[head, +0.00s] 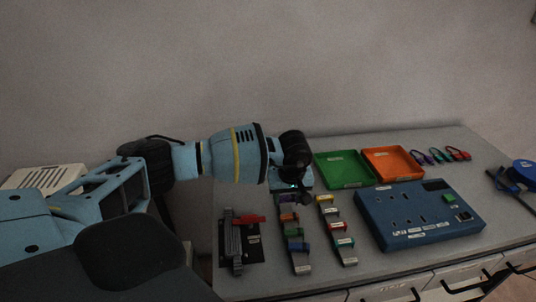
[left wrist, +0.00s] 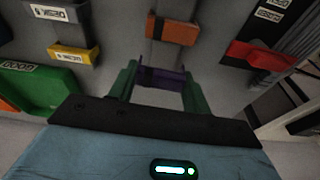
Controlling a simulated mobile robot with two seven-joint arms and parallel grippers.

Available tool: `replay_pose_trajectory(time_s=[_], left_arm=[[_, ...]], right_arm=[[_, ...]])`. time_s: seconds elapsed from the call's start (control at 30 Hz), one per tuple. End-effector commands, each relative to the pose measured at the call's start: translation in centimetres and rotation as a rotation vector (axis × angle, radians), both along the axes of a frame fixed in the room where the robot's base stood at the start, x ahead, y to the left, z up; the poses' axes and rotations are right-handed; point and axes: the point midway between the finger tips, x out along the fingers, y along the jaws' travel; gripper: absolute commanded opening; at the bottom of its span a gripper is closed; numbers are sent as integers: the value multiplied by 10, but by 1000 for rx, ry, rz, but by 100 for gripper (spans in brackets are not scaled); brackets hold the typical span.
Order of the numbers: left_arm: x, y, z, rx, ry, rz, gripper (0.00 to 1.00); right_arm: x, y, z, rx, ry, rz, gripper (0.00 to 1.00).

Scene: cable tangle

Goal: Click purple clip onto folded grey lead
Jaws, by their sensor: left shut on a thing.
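My left gripper (head: 289,194) reaches down over the far end of a clip rail on the table. In the left wrist view its green fingers (left wrist: 160,80) are shut on the purple clip (left wrist: 161,76), one finger on each side. The clip is at the end of the rail; I cannot tell whether it still touches it. The folded grey lead (head: 236,247) lies on a black board (head: 254,250) at the table's near left. A red clip (head: 248,219) sits across its upper part; it also shows in the left wrist view (left wrist: 262,55). My right gripper is not clearly seen.
Two rails carry coloured clips, including an orange one (left wrist: 172,29) and a yellow one (left wrist: 74,52). A green tray (head: 343,184), an orange tray (head: 403,179) and a blue panel (head: 388,231) stand to the right. Small coloured leads (head: 433,156) lie behind.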

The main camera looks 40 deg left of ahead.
Motion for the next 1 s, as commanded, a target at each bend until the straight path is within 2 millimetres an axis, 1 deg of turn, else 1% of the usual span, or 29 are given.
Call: replay_pose_trajectory(time_s=[0.17,0.27,0.37,0.4,0.5,0.6,0.73,0.83,1.0], left_arm=[[-27,-36,18,-15,3,-161,32],[-49,-59,30,-20,3,-274,32],[-76,-79,44,-22,4,-395,32],[-88,-87,49,-22,4,-445,32],[-117,-102,62,-17,1,-561,32],[-143,-113,72,-11,-1,-663,32],[-169,-122,80,-4,-2,-757,32],[-181,-125,84,2,-3,-799,32],[-187,-126,86,5,-3,-821,32]], right_arm=[[-5,0,-2,0,10,0,36],[-5,0,-2,-1,11,1,36],[-5,0,-2,-1,11,0,36],[-5,-1,-2,-2,11,1,36],[-4,-1,-2,-2,9,1,36],[-3,-1,-1,-2,6,1,36],[1,-1,-1,-3,-1,2,36],[3,-1,0,-3,-4,2,36],[4,-1,0,-2,-6,2,36]])
